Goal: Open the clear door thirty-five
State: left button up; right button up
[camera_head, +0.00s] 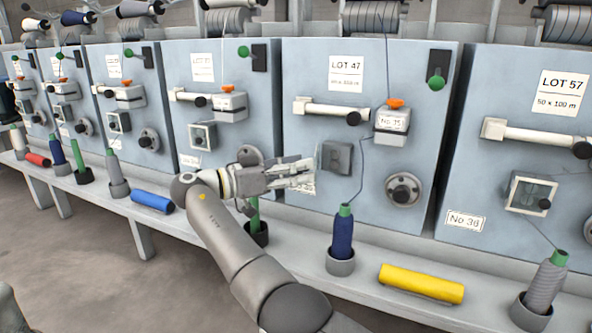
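The grey machine marked LOT 47 (345,72) stands at the centre, with a plate (391,121) that seems to read No 35. A dark square recess (337,157) shows on its front, left of a round dial. No framed clear pane with a black knob covers this recess, unlike on the neighbouring machines. My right gripper (312,172) is just left of the recess, fingers pointing right. A pale patch around its fingertips may be the clear door, but I cannot tell. Whether the fingers grip anything is unclear. My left gripper is not in view.
A shelf in front carries a blue bobbin (342,236) in a cup, a yellow roll (421,283), a blue roll (151,201) and a grey bobbin (546,284). A white bar handle (330,109) sticks out above the recess. A closed framed window (530,194) is at right.

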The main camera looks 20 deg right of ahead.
notch_tip(320, 180, up, 10)
dwell(0.5)
jog(key=shift+a, duration=0.1)
